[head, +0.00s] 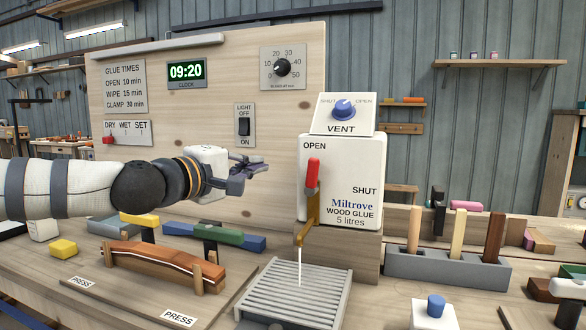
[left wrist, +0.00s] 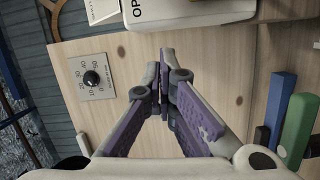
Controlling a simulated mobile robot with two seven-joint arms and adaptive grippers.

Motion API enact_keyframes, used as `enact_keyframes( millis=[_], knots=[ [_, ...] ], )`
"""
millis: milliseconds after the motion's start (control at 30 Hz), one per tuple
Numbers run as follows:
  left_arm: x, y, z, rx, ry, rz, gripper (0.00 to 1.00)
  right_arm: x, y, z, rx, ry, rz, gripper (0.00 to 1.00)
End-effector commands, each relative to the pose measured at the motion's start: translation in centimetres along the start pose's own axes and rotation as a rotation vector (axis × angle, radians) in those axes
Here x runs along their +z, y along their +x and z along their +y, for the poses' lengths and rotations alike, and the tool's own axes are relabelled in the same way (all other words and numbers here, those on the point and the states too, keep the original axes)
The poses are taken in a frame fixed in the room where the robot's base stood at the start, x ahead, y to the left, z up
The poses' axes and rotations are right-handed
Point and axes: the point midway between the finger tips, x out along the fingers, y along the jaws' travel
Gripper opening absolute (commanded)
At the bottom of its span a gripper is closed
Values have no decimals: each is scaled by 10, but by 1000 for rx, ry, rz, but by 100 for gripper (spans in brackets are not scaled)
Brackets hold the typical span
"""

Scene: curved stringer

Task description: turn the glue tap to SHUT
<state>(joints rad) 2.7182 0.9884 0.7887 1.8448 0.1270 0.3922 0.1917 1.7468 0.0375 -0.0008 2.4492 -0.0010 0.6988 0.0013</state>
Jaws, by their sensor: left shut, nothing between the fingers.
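The white glue container (head: 345,200) stands on a wooden block, with OPEN printed at its upper left and SHUT lower right. Its tap has a red handle (head: 313,172) that stands upright below OPEN, above a brass spout (head: 304,233). A thin white stream (head: 299,266) runs from the spout to the slatted grate (head: 295,295). My left gripper (head: 266,168) is shut and empty, left of the handle and apart from it. In the left wrist view its fingertips (left wrist: 165,62) meet, and the container's edge (left wrist: 190,12) shows at the top; the handle does not show there.
A vent box with a blue knob (head: 344,107) sits on the container. A light switch (head: 244,126) is on the panel behind my gripper. A clamped curved wooden strip (head: 165,262) lies below my arm. A grey rack (head: 447,270) of wooden sticks stands right.

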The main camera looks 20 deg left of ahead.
Motion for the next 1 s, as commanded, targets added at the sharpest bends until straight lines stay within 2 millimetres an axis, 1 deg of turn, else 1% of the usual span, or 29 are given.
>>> enact_keyframes(
  millis=[33, 267, 300, 333, 500, 667, 1000],
  knots=[
    [2, 14, -9, -10, -1, -3, 0, 3, 7, 0, 1, 0, -18, 40],
    [2, 62, -6, -6, -1, -2, 0, 7, 17, 1, 2, -1, -42, 40],
    [12, 61, -2, -4, 0, -6, 0, 6, 14, 1, 2, -1, -34, 40],
    [17, 62, -1, -3, 0, -6, 0, 6, 13, 0, 2, -1, -32, 40],
    [36, 65, 1, 0, 0, -3, 0, 4, 11, 0, 2, -1, -26, 40],
    [40, 66, -1, -1, -1, -2, 0, 4, 11, 0, 2, -1, -25, 40],
    [40, 68, 0, -2, 6, -1, 0, 4, 11, 0, 2, -1, -25, 40]
  ],
)
